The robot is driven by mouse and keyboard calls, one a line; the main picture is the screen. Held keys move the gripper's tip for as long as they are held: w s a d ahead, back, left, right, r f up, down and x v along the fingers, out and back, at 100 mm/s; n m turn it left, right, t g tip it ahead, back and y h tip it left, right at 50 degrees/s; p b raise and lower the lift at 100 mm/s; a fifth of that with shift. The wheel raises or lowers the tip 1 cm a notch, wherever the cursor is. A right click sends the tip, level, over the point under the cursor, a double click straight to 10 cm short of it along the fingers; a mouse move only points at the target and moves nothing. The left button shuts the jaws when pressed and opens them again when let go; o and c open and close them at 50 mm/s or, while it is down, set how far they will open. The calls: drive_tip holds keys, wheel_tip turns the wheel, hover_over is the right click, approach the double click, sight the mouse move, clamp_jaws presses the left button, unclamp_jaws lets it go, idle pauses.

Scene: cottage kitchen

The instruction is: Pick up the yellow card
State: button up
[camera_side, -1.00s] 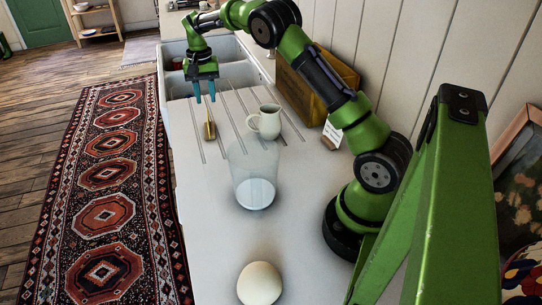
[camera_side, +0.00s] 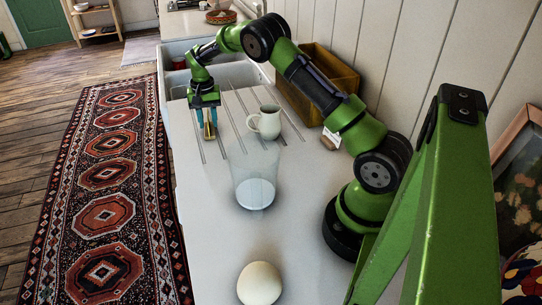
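A small yellow thing (camera_side: 209,131), which looks like the yellow card, stands on the grooved part of the white counter, left of the mug. It is small in this view and its upper part is partly hidden by my gripper. My gripper (camera_side: 208,124) points down with its blue fingers apart, one on each side of the yellow thing. The fingers look open, and I cannot tell whether they touch it.
A pale green mug (camera_side: 268,122) stands just right of my gripper. A clear glass container (camera_side: 255,190) stands nearer, and a pale round object (camera_side: 259,283) is at the front. A wooden crate (camera_side: 338,82) and a small white card in a holder (camera_side: 331,139) are along the wall. The sink (camera_side: 233,75) is behind.

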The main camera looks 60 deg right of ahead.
clamp_jaws()
drive_tip(key=shift+r, duration=0.2)
